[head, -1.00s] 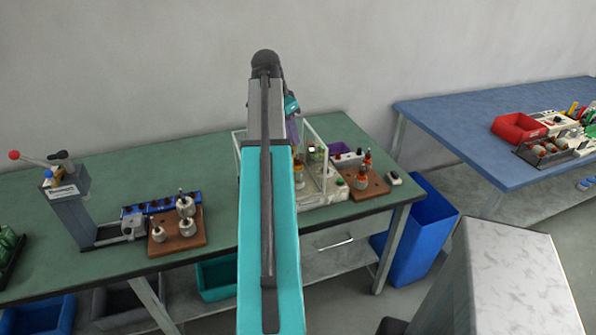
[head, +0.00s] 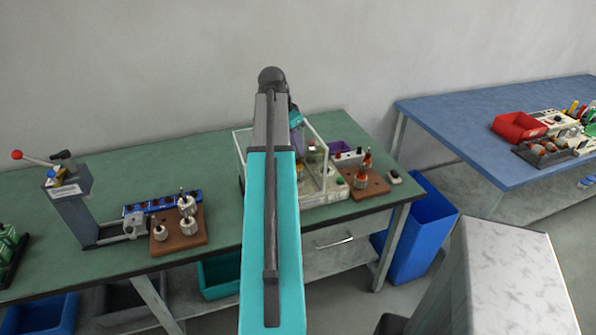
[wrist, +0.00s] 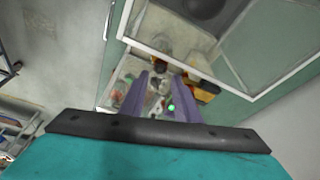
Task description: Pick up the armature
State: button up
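My gripper shows in the wrist view (wrist: 160,88) as two purple fingers standing apart, with the winding machine visible between them. A small part with a dark and coppery look (wrist: 160,66), possibly an armature, lies just beyond the fingertips; contact is not clear. In the head view my arm hides most of the gripper, above the winding machine (head: 318,193) and its clear guard. Pale armatures (head: 187,208) stand on another brown block (head: 192,241) at the left.
The green bench (head: 110,185) also holds a lever press (head: 72,212) and a row of blue holders (head: 165,203). The guard's white frame (wrist: 215,82) stands close beside my fingers. A blue bin (head: 425,230) stands at the bench's right end.

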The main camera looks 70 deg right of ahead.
aim_at(298, 168)
jog(key=shift+p+x, duration=0.9)
jog(key=shift+x, duration=1.55)
jog(key=shift+a, duration=0.1)
grip_shut()
